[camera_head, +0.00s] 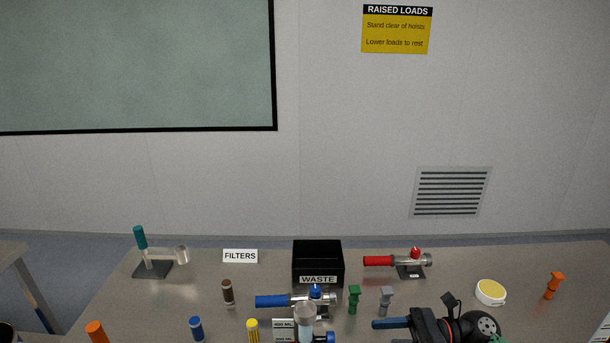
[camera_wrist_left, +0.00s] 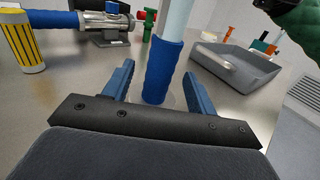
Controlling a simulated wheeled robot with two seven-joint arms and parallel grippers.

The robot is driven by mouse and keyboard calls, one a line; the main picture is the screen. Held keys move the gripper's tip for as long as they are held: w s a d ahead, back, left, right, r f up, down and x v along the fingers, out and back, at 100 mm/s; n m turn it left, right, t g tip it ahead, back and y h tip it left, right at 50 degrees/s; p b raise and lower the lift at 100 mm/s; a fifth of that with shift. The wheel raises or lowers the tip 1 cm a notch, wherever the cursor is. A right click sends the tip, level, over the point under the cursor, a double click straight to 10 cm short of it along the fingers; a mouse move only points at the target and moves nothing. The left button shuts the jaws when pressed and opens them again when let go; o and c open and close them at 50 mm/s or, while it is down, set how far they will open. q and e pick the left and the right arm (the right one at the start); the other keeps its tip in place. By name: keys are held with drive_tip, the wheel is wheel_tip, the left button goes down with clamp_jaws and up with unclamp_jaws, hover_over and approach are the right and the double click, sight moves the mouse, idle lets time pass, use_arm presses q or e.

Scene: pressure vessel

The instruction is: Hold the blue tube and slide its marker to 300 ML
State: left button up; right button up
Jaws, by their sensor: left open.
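The blue tube (camera_wrist_left: 162,75) stands upright in the left wrist view, with a blue lower sleeve and a pale upper part. My left gripper (camera_wrist_left: 158,72) is open, its two blue fingers on either side of the sleeve with visible gaps. In the head view a pale upright cylinder (camera_head: 306,316) stands beside a scale board (camera_head: 283,325) reading 400 ML; the lower lettering is cut off. A small blue part (camera_head: 330,337) shows beside it; I cannot tell whether it is the marker.
A blue-handled valve (camera_head: 272,301) lies behind the cylinder, with a black WASTE bin (camera_head: 318,256) farther back. A yellow striped cylinder (camera_head: 252,331) and blue cylinder (camera_head: 196,328) stand left. Green (camera_head: 354,300) and grey (camera_head: 386,301) plugs stand right. A grey tray (camera_wrist_left: 245,82) is right of the tube.

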use_arm(q)
drive_tip(key=shift+v, duration=3.5)
drive_tip(key=shift+s, duration=0.1)
